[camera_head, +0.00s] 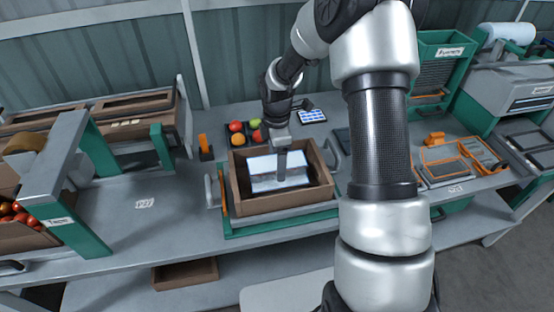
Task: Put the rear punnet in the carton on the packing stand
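An open brown carton (285,203) sits on the green-edged packing stand (285,226) in the middle of the bench. A pale, shiny, box-like thing (262,182) lies inside the carton; it looks like a punnet, but I cannot tell whether it is the rear one. My gripper (281,178) points straight down inside the carton's opening, over or against this pale thing. Its fingers are small and seen edge-on, so I cannot tell whether they are open or shut, or whether they hold the pale thing.
A dark tray with colored tomatoes (237,138) and a blue-white panel (312,116) stand behind the carton. Orange-framed trays (440,165) and a green rack (440,65) are at right. A tomato bin (22,232) is at left. Bare bench lies left of the carton.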

